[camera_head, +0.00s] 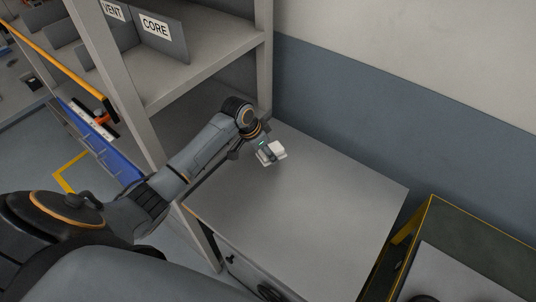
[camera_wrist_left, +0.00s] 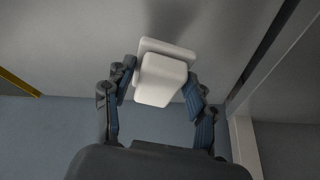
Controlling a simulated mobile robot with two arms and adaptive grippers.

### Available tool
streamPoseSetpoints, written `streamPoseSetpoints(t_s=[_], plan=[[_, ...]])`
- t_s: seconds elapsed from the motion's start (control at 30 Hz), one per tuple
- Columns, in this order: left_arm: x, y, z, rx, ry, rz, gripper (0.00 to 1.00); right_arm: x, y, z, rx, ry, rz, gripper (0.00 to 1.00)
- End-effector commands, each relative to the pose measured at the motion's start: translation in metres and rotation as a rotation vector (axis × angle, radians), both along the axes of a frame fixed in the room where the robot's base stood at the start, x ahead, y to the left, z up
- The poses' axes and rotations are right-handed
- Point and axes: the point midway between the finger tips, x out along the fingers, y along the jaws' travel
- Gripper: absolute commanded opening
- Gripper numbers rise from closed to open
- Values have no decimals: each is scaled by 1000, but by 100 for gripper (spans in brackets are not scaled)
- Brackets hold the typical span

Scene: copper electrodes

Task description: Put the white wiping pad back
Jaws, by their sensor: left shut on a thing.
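The white wiping pad (camera_head: 276,149) is a pale block with a wider flat plate, at the end of my left arm over the back left of the grey cabinet top (camera_head: 330,190). In the left wrist view the pad (camera_wrist_left: 161,80) sits between the two fingers. My left gripper (camera_head: 266,150) is shut on the pad; it also shows in the left wrist view (camera_wrist_left: 160,88). The plate side faces the grey surface; I cannot tell whether it touches. My right gripper is not in view.
A grey shelf rack (camera_head: 205,45) with bins labelled CORE and VENT stands left of the cabinet. A blue-grey wall (camera_head: 400,115) runs behind. A yellow-edged dark table (camera_head: 470,240) is at the right. The rest of the cabinet top is bare.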

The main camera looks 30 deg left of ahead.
Motion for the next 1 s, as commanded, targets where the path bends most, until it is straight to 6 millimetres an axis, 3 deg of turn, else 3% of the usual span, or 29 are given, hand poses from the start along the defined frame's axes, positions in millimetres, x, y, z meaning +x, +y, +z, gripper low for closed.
streamPoseSetpoints(t_s=[0.27,0.5,0.9,0.93,1.0], plan=[[13,3,-14,-1,-1,1,31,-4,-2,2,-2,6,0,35],[13,4,-44,0,0,1,31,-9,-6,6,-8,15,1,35],[13,4,-51,1,-2,1,31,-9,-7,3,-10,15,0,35],[13,4,-50,1,-2,1,62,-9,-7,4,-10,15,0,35],[13,4,-50,1,-2,1,76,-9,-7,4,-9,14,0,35]])
